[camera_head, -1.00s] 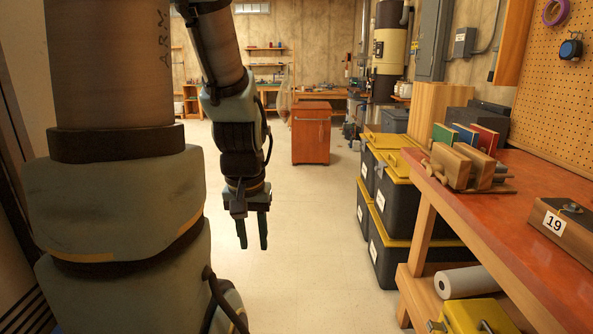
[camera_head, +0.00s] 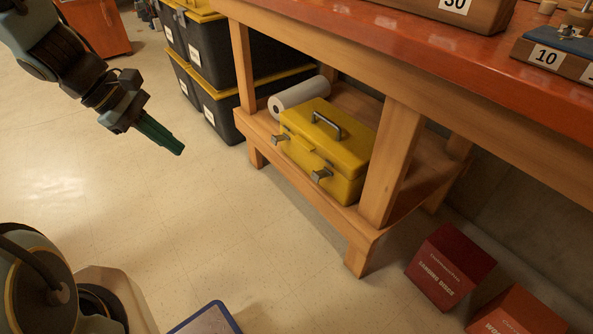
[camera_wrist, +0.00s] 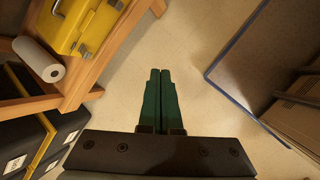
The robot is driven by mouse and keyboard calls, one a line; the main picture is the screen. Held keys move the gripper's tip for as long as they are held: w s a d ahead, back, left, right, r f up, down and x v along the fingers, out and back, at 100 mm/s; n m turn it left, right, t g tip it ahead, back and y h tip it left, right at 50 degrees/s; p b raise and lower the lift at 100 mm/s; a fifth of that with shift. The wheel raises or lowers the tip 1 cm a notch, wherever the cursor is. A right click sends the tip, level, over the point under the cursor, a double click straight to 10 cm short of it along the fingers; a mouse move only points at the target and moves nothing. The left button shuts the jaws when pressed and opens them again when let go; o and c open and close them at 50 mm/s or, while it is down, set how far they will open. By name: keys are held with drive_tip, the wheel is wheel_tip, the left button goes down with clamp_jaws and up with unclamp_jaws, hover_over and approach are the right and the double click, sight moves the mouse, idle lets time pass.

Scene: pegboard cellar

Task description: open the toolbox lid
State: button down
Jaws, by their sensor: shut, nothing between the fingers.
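The yellow toolbox (camera_head: 338,146) sits on the lower wooden shelf of the workbench, with its lid closed. A dark handle (camera_head: 326,124) is on top of the lid, and two grey latches are on the front. The toolbox also shows at the top left of the wrist view (camera_wrist: 72,28), partly cut off. My gripper (camera_head: 180,151) is to the left of the toolbox in the head view, over open floor and apart from it. Its green fingers are together and empty, as the wrist view (camera_wrist: 160,72) also shows.
A grey-white roll (camera_head: 298,96) lies behind the toolbox on the shelf (camera_head: 297,186). A bench leg (camera_head: 392,165) stands at the toolbox's right. Black bins with yellow lids (camera_head: 212,90) are stacked at the left. Red boxes (camera_head: 448,268) lie on the floor. Floor before the shelf is clear.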

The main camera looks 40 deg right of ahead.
drive_tip(key=w+d+f+n+h+b, duration=0.1)
drive_tip(key=d+f+n+h+b, duration=0.2)
drive_tip(key=d+f+b, duration=0.5)
drive_tip(key=w+d+f+n+t+h+b, duration=0.1)
drive_tip(key=d+f+n+h+b, duration=0.2)
drive_tip(key=d+f+b, duration=0.6)
drive_tip(key=w+d+f+n+h+b, duration=0.1)
drive_tip(key=d+f+n+b, duration=0.4)
drive_tip(key=d, duration=1.2)
drive_tip(key=shift+w+d+f+t+h+b, duration=0.1)
drive_tip(key=shift+f+h+b, duration=0.2)
drive_tip(key=shift+f+b, duration=0.6)
drive_tip(key=shift+w+d+f+t+h+b, duration=0.1)
drive_tip(key=shift+f+h+b, duration=0.3)
drive_tip(key=shift+f, duration=0.8)
drive_tip(key=shift+w+d+f+t+h+b, duration=0.1)
drive_tip(key=shift+f+h+b, duration=0.1)
drive_tip(key=shift+f+b, duration=0.75)
wheel_tip(320, 180, up, 2)
drive_tip(key=shift+r, duration=1.1)
